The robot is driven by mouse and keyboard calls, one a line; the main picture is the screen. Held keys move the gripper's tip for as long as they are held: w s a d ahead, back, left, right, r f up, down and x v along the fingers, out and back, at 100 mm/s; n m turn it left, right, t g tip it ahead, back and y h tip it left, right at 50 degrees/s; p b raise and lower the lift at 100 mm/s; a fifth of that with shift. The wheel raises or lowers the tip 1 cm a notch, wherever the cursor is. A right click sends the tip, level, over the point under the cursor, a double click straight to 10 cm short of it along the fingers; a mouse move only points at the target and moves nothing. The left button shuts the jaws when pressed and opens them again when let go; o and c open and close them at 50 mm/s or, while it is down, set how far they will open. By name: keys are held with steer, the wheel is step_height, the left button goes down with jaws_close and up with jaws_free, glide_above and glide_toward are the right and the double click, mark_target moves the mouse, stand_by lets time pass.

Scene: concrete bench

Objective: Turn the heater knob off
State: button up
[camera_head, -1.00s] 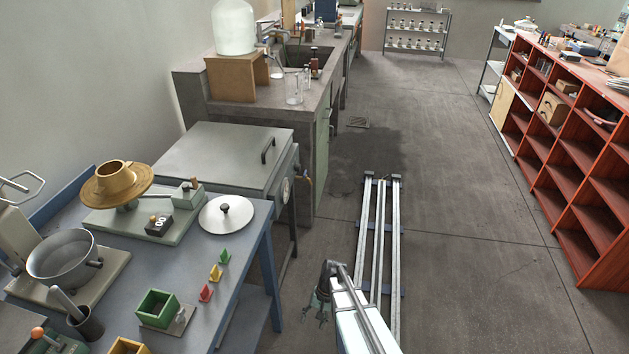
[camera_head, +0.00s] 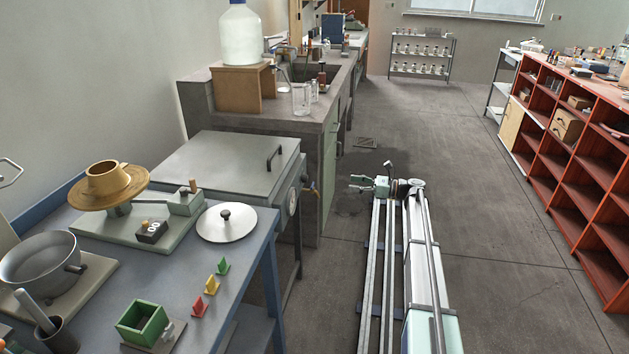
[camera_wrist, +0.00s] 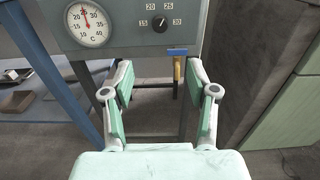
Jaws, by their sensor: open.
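The heater is a grey metal box with a flat lid (camera_head: 225,160) beside the blue table in the head view. Its front panel (camera_wrist: 125,38) faces me in the wrist view. The small black heater knob (camera_wrist: 160,23) is near the top, with the numbers 15, 20, 25 and 30 around it. A round white thermometer dial (camera_wrist: 88,24) is left of the knob. My gripper (camera_wrist: 160,78) is open and empty, apart from the panel, with its fingers appearing below the knob. It also shows in the head view (camera_head: 362,184).
A brass valve with a blue handle (camera_wrist: 178,62) hangs below the panel. The blue table (camera_head: 235,275) stands left of the heater and the stone bench (camera_head: 300,125) behind it. Red shelves (camera_head: 570,150) stand far right. The floor (camera_head: 480,200) between is open.

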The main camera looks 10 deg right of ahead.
mark_target(307, 178)
steer(key=b+x, duration=0.1)
steer(key=x, duration=1.6)
steer(key=shift+w+a, duration=0.1)
steer(key=shift+a, duration=0.05)
jaws_close()
